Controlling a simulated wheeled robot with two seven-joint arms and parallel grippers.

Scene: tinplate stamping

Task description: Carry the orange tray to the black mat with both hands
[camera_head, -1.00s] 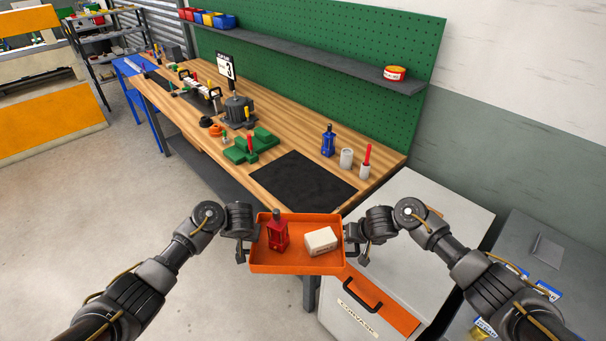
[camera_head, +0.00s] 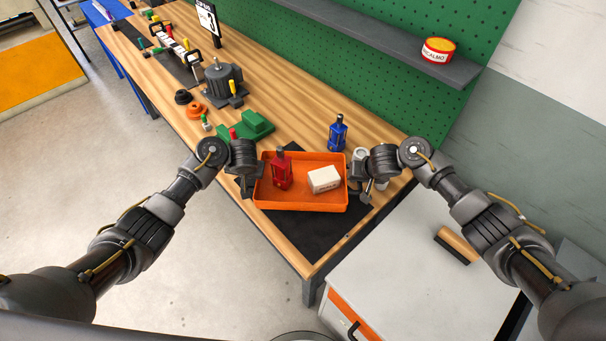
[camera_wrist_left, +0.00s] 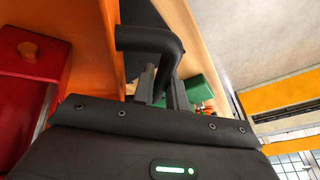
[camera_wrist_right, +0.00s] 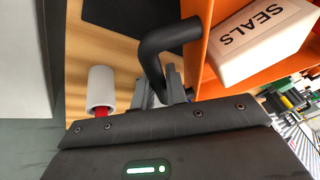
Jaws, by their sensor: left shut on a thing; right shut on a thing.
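The orange tray (camera_head: 300,205) is held level over the black mat (camera_head: 305,235) on the workbench. I cannot tell whether it touches the mat. Inside it are a red lantern-like item (camera_head: 281,172) and a white box (camera_head: 324,179), marked SEALS in the right wrist view (camera_wrist_right: 260,38). My left gripper (camera_head: 247,186) is shut on the tray's left black handle (camera_wrist_left: 152,40). My right gripper (camera_head: 364,188) is shut on the right black handle (camera_wrist_right: 163,45).
A blue bottle (camera_head: 337,133) and a white cylinder (camera_head: 360,154) stand just behind the tray's right side. Green blocks (camera_head: 250,126) and a grey motor-like unit (camera_head: 223,84) are at back left. A white cabinet (camera_head: 400,285) stands at front right.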

